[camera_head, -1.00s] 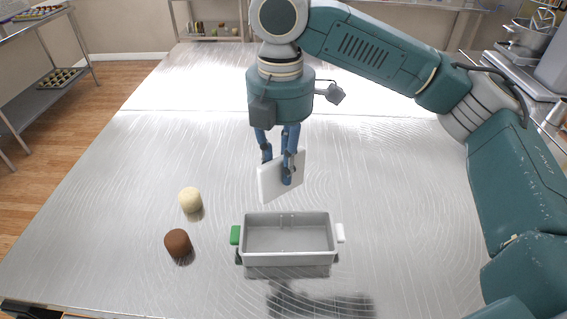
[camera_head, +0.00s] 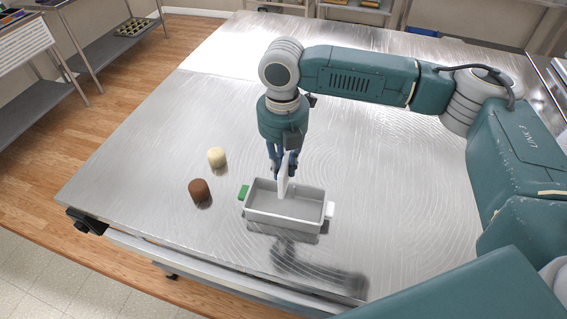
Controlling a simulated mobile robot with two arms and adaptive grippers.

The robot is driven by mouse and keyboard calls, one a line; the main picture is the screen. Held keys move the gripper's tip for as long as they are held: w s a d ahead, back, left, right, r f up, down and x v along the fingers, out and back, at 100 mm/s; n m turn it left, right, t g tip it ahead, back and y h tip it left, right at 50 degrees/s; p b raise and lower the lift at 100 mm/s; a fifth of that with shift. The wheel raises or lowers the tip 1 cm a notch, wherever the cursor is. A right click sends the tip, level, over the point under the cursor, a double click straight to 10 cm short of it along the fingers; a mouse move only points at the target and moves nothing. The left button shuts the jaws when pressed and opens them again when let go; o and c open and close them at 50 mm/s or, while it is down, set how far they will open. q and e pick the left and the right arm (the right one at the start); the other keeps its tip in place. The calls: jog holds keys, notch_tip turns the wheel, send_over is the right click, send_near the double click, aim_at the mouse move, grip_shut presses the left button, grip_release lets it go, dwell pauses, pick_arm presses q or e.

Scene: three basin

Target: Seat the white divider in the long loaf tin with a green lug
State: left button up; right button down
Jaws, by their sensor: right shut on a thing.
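The long loaf tin (camera_head: 283,217) is pale grey and stands upright on the metal table. Its green lug (camera_head: 243,192) is on its left end, and a white lug (camera_head: 330,209) is on its right end. My right gripper (camera_head: 283,172) points down over the tin and is shut on the white divider (camera_head: 284,180). The divider is a thin upright plate, seen nearly edge-on and set across the tin's length. Its lower edge overlaps the tin's inside in the picture; I cannot tell whether it is above the rim or inside. My left gripper is not in view.
A cream-coloured round lump (camera_head: 217,157) and a brown one (camera_head: 199,190) stand left of the tin. The metal table (camera_head: 140,165) is clear around them. Shelves stand at the left and back.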

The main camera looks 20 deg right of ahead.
jog(key=shift+r, duration=0.15)
jog(key=shift+s+f, duration=0.2)
jog(key=shift+f, duration=0.6)
notch_tip(320, 180, down, 3)
jog(key=shift+r, duration=0.2)
jog(key=shift+f, duration=0.75)
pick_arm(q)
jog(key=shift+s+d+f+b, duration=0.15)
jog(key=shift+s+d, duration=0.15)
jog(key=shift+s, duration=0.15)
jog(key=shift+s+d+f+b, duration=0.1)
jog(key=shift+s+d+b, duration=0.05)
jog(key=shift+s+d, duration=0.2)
pick_arm(e)
jog(key=shift+f, duration=0.15)
pick_arm(q)
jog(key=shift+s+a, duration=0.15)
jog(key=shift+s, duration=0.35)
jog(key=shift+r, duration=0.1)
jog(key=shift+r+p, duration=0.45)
jog(key=shift+p, duration=0.1)
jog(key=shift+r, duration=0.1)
